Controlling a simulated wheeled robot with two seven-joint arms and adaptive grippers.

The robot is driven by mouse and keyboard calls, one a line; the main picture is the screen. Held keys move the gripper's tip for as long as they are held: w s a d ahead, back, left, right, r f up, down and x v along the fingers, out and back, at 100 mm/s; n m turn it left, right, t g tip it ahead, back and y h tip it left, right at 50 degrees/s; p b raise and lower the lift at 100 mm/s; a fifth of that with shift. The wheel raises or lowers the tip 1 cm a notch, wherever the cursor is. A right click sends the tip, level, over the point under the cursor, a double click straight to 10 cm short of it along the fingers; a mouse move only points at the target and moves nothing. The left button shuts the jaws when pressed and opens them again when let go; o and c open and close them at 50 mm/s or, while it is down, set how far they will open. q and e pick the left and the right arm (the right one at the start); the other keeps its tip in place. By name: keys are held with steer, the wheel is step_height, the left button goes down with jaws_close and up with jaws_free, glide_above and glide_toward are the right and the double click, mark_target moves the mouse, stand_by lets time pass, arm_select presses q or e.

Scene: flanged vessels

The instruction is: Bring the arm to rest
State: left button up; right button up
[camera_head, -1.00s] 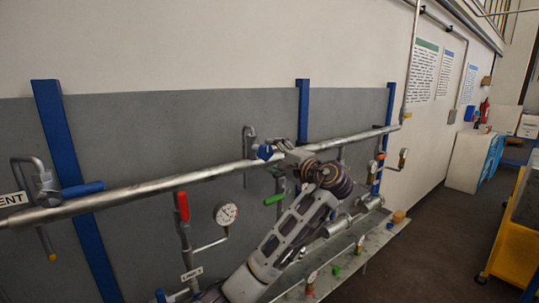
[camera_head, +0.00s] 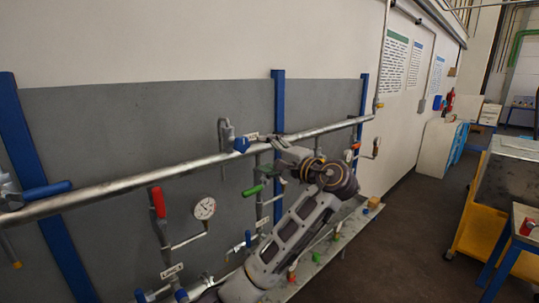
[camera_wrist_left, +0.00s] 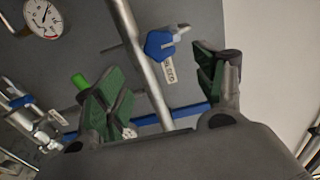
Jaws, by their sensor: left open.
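My left arm reaches up from the bottom of the head view. My left gripper (camera_head: 270,157) is open and empty in front of the long grey pipe (camera_head: 130,182). In the left wrist view its green-padded fingers (camera_wrist_left: 160,62) stand wide apart. A blue valve handle (camera_head: 241,145) with a small tag is just left of the gripper in the head view. In the wrist view this blue handle (camera_wrist_left: 160,44) and a pipe appear between the fingers, beyond the tips; I see no contact. My right gripper is out of view.
A red-handled valve (camera_head: 157,202) and a round gauge (camera_head: 204,208) are left of my arm. A green handle (camera_head: 253,190) is close below the gripper. Blue posts (camera_head: 278,103) stand against the wall. Open floor (camera_head: 400,230) lies right, before a yellow cart (camera_head: 475,226).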

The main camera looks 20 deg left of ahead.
arm_select(q)
steer(key=shift+f, duration=0.1)
steer(key=s+f+m+h, duration=0.15)
steer(key=f+h, duration=0.25)
steer(key=f, duration=1.1)
steer(key=s+f+h, duration=0.3)
steer(key=f+h, duration=0.1)
steer(key=f, duration=1)
steer(key=s+d+f+n+g+h, duration=0.2)
steer(key=s+d+f+h, duration=0.15)
steer(key=s+f, duration=0.7)
steer(key=s+d+f+n+g+h, duration=0.1)
steer(key=s+d+f+n+h, duration=0.15)
steer(key=s+f+h, duration=0.8)
steer(key=s+f+g+y+b, duration=0.1)
steer(key=s+f+y, duration=0.2)
steer(key=f, duration=1.3)
steer(key=s+f+g+y, duration=0.1)
steer(key=s+f+y, duration=0.15)
steer(key=f, duration=1.35)
steer(key=s+a+f, duration=0.1)
steer(key=s+f, duration=0.9)
steer(key=s, duration=0.1)
steer(key=s+a+f+g+b, duration=0.1)
steer(key=s+a+f, duration=0.1)
steer(key=s+f, duration=0.8)
steer(key=shift+s+a+m, duration=0.25)
steer(key=shift+s+m, duration=0.05)
steer(key=shift+s, duration=0.7)
